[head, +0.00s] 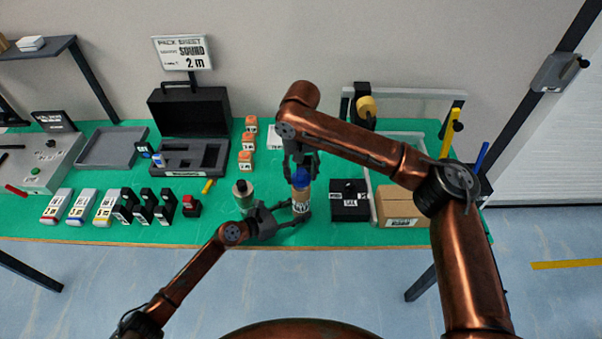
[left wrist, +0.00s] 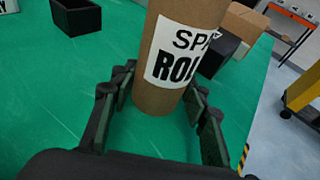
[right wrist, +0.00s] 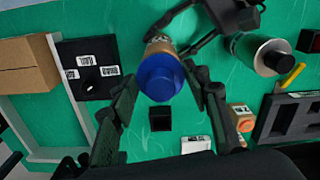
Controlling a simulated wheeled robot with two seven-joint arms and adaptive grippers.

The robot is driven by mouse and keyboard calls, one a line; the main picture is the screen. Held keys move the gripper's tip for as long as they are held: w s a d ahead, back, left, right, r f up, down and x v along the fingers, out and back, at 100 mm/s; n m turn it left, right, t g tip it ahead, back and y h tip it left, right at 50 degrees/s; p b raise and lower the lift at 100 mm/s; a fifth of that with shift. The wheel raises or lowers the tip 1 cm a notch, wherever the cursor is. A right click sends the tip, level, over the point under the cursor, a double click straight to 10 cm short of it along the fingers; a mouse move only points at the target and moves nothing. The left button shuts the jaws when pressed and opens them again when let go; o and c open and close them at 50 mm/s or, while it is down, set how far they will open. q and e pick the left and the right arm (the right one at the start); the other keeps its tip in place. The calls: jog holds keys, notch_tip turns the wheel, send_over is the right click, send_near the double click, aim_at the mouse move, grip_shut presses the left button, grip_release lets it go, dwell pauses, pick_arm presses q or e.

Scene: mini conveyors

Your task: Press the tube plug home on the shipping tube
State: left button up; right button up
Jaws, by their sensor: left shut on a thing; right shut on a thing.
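The brown cardboard shipping tube (head: 301,197) stands upright near the table's front edge. Its white label reads "SPA… ROL…" in the left wrist view (left wrist: 181,55). The blue tube plug (head: 301,177) is at the tube's top end; its round face shows in the right wrist view (right wrist: 160,77). How deep it sits is hidden. My left gripper (head: 296,211) is shut on the lower part of the tube, with fingers on both sides. My right gripper (head: 301,166) comes from above and is shut on the blue plug, in line with the tube.
A black box (head: 350,208) and a cardboard carton (head: 401,208) stand right of the tube. An open black case (head: 190,157) and orange blocks (head: 248,142) are farther left. Green table shows behind the tube.

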aim_at(301, 172)
jog(key=shift+f, duration=1.25)
jog(key=o, duration=1)
notch_tip(301, 172, up, 12)
jog(key=shift+f, duration=0.1)
jog(key=shift+c, duration=0.4)
